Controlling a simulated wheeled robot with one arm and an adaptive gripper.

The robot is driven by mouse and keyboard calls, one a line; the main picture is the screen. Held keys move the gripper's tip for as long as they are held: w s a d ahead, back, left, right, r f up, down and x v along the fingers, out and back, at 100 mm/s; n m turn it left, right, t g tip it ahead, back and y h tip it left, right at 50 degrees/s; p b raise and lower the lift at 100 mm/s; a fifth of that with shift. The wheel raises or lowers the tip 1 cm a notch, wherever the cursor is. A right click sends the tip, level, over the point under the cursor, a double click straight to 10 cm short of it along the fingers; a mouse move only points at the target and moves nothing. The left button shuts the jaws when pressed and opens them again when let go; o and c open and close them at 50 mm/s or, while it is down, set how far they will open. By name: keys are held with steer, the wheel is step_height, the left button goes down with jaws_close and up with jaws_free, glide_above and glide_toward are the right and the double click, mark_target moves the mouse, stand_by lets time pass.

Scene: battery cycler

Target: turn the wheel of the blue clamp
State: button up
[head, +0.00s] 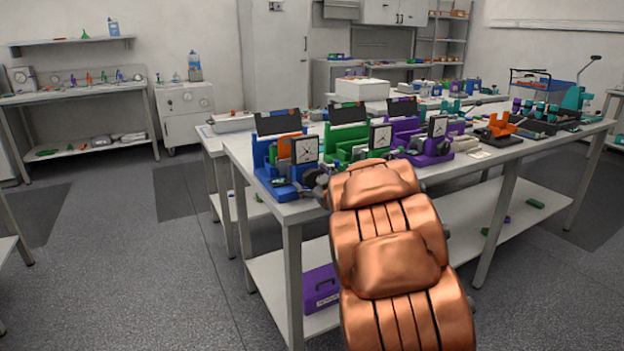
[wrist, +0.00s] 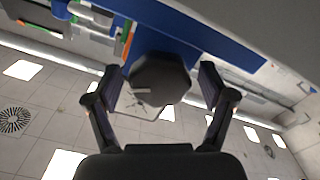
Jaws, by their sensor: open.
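The blue clamp (head: 283,186) stands at the near left end of the long table, with an orange block in it and a square dial on its front. In the wrist view its blue body (wrist: 205,38) runs across the top. A dark, many-sided wheel (wrist: 160,82) with a light pointer line faces the wrist camera. My gripper (wrist: 160,73) is open, one finger on each side of the wheel, with a visible gap on both sides. I cannot tell how deep the wheel sits between the fingers. In the head view my copper arm mostly hides the gripper.
A green clamp (head: 344,142) and a purple clamp (head: 430,157) stand to the right of the blue one on the white table (head: 500,155). An orange fixture (head: 498,130) lies farther right. A purple box (head: 320,287) sits on the lower shelf. The floor at left is clear.

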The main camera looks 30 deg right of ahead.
steer(key=c, duration=1.2)
steer(key=shift+r+p, duration=0.1)
steer(key=shift+p, duration=0.3)
steer(key=m+p, duration=0.2)
steer(key=p, duration=0.1)
steer(key=shift+r+m, duration=0.25)
steer(key=shift+m, duration=0.05)
steer(key=m+p, duration=0.1)
steer(key=p, duration=0.1)
steer(key=m+p, duration=0.2)
steer(key=shift+f+m, duration=0.2)
steer(key=shift+m, duration=0.1)
